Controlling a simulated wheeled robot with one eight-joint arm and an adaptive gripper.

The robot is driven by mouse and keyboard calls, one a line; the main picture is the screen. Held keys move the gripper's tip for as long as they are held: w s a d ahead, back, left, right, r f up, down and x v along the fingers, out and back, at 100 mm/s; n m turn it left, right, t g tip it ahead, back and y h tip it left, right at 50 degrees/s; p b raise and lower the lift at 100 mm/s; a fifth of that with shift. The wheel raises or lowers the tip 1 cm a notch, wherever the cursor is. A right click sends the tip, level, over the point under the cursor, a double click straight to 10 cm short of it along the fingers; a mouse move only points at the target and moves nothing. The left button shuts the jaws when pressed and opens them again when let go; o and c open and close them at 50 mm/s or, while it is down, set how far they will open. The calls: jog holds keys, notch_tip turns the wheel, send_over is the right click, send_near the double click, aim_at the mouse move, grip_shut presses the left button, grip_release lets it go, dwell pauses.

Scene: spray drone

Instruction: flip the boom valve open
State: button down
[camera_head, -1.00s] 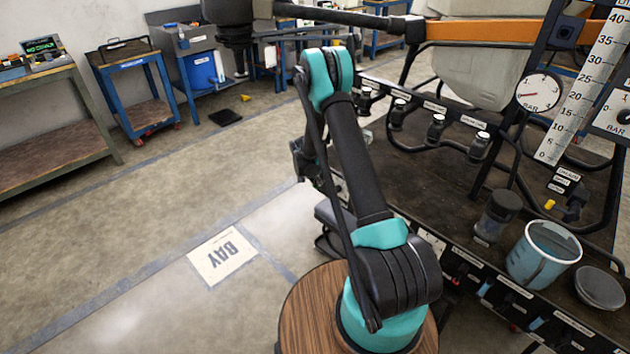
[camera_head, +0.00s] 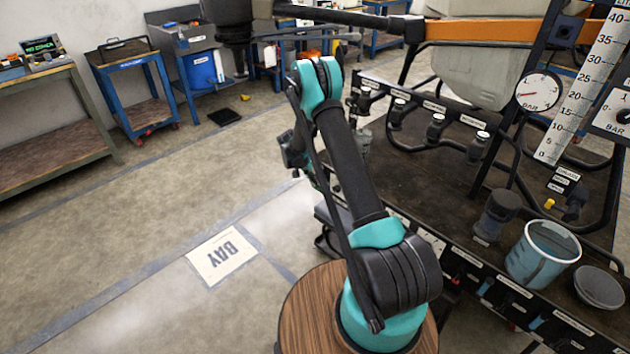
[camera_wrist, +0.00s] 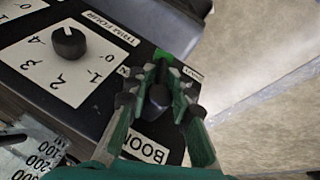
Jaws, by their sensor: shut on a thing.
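In the wrist view, my gripper (camera_wrist: 166,80) has its green fingers closed around a small dark piece, the boom valve's handle (camera_wrist: 158,96). The handle sits on a black panel beside a partly covered white label reading "BOO" (camera_wrist: 146,148). A bright green patch (camera_wrist: 162,55) shows just beyond the fingertips. The fingers hide much of the valve, so I cannot tell its exact angle. In the head view, my arm hides the fingers and the valve.
In the head view, a blue-grey bucket (camera_head: 543,253), a dark-lidded jar (camera_head: 497,215) and a pressure gauge (camera_head: 538,92) are on the right.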

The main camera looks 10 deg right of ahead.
jog(key=g+h, duration=0.2)
jog(key=n+g+h, duration=0.1)
jog(key=shift+s+d+r+g, duration=0.15)
jog(key=shift+s+r+g, duration=0.1)
jog(key=shift+g, duration=0.15)
dwell(0.4)
jog(key=c, duration=1.6)
grip_release()
jog(key=o, duration=0.5)
notch_tip(320, 180, up, 6)
jog(key=shift+r, duration=0.1)
notch_tip(320, 180, up, 3)
jog(key=shift+d+f, duration=0.1)
jog(key=shift+f, duration=0.05)
jog(key=c, duration=0.5)
jog(key=shift+r, duration=0.55)
